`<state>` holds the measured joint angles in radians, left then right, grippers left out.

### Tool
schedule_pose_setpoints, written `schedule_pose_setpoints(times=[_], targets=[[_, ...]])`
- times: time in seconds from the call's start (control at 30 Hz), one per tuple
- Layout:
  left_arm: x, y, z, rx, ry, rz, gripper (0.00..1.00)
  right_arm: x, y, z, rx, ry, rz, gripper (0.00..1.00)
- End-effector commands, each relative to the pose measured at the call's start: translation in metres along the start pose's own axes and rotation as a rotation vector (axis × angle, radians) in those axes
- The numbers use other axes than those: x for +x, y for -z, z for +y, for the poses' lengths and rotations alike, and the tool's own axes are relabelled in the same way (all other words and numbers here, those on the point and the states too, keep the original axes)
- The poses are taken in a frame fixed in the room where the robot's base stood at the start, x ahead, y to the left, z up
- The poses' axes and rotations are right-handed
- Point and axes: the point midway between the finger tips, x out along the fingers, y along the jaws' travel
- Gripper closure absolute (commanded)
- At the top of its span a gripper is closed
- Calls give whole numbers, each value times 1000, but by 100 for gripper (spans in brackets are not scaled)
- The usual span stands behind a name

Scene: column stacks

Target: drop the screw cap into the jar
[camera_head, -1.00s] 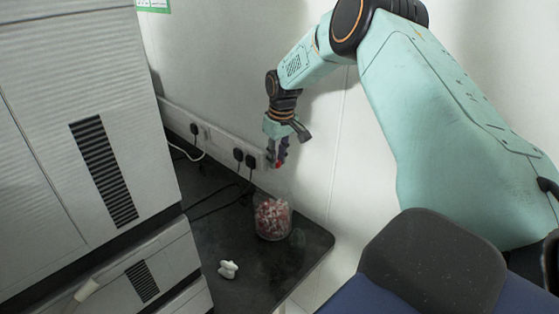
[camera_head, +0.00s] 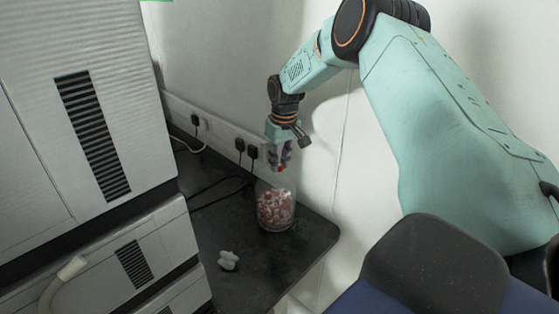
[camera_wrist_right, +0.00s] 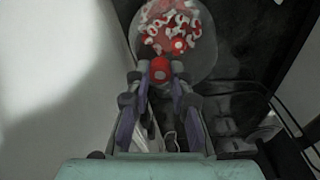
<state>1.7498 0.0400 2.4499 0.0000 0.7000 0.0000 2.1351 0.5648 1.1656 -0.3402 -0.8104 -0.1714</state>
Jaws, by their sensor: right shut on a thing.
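The jar (camera_head: 275,208) is clear and holds many red and white pieces. It stands on the dark table top near its right edge. My right gripper (camera_head: 281,165) points down just above the jar's mouth. It is shut on the red screw cap (camera_head: 281,169). In the right wrist view, the screw cap (camera_wrist_right: 160,69) sits between the fingertips of my right gripper (camera_wrist_right: 159,77), and the jar (camera_wrist_right: 188,62) lies beyond it, its contents visible. I cannot tell whether the cap is inside the rim. My left gripper is not in view.
A large grey cabinet (camera_head: 100,110) stands at left. Plugs and cables (camera_head: 240,146) run along the wall behind. The wall is close to my right arm.

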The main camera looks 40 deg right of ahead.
Motion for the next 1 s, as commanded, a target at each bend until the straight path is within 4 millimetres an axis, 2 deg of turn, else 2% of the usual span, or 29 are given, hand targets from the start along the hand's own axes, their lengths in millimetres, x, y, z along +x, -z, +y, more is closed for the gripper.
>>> schedule_pose_setpoints(times=[0.3, 0.33, 0.63, 1.0], targets=[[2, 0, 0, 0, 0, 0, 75, 2, 0, 0, -1, 0, 1, 87], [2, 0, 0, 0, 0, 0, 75, 2, 0, 0, -1, 0, 1, 77], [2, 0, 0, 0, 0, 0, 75, 2, 0, 0, -1, 0, 1, 52], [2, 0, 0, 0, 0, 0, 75, -3, 0, 0, -1, 0, 2, 52]])
